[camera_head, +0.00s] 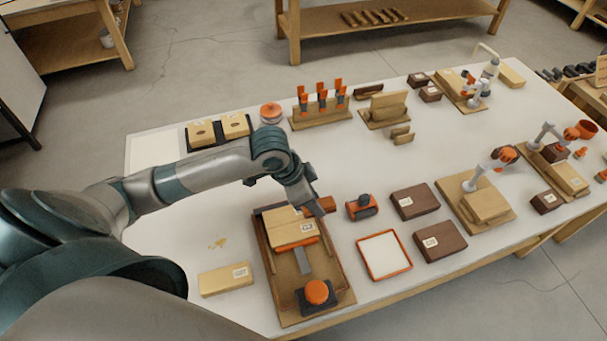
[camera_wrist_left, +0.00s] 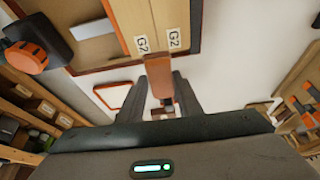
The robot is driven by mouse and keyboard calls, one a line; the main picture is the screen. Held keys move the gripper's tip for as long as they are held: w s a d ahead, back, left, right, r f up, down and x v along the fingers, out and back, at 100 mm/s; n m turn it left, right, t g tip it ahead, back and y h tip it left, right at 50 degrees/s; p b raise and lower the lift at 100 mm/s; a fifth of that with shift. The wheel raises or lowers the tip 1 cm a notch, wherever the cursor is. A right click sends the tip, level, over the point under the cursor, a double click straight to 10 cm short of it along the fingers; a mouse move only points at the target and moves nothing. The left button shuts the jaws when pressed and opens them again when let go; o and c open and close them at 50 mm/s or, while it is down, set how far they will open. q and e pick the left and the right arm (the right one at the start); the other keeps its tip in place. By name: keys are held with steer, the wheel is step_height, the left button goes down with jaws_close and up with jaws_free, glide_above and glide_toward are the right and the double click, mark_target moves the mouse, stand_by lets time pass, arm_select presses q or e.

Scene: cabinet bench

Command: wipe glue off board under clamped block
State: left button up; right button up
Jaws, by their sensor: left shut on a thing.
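A pale wooden block (camera_head: 285,228) labelled G2 lies on a brown rimmed board (camera_head: 282,282). Two G2 labels show in the left wrist view, on pale wood (camera_wrist_left: 172,18) beside the board's edge. A clamp with an orange knob (camera_head: 317,291) and a grey bar stands at the board's near end; the knob also shows in the left wrist view (camera_wrist_left: 27,55). My left gripper (camera_head: 304,203) is at the block's far right end, shut on an orange-brown piece (camera_wrist_left: 158,75). I cannot tell whether that piece touches the board. Glue under the block cannot be made out. My right gripper is not in view.
A loose pale block (camera_head: 225,279) lies left of the board, near yellowish smears (camera_head: 217,243) on the table. An orange-rimmed white tray (camera_head: 384,255), a dark orange-topped tool (camera_head: 361,207) and brown blocks (camera_head: 414,202) stand to the right. The table's middle is mostly clear.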

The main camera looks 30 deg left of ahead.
mark_target(329, 198)
arm_select(q)
steer(key=n, duration=0.1)
steer(key=w+d+n+y+b, duration=0.1)
steer(key=n, duration=0.1)
steer(key=n+b, duration=0.1)
steer(key=shift+w+d+r+n+t+y, duration=0.2)
steer(key=shift+w+d+n+t+y, duration=0.1)
steer(key=shift+w+n+t, duration=0.1)
steer(key=shift+w+d+r+n+y+b, duration=0.1)
steer(key=shift+w+r+n+y+b, duration=0.1)
steer(key=shift+n+b, duration=0.3)
steer(key=shift+w+d+r+n+y+b, duration=0.1)
steer(key=shift+n+y+b, duration=0.1)
steer(key=shift+n, duration=0.5)
steer(key=shift+w+r+n+y, duration=0.1)
steer(key=shift+r+n+y, duration=0.25)
steer(key=shift+n, duration=0.45)
steer(key=shift+d+f, duration=0.1)
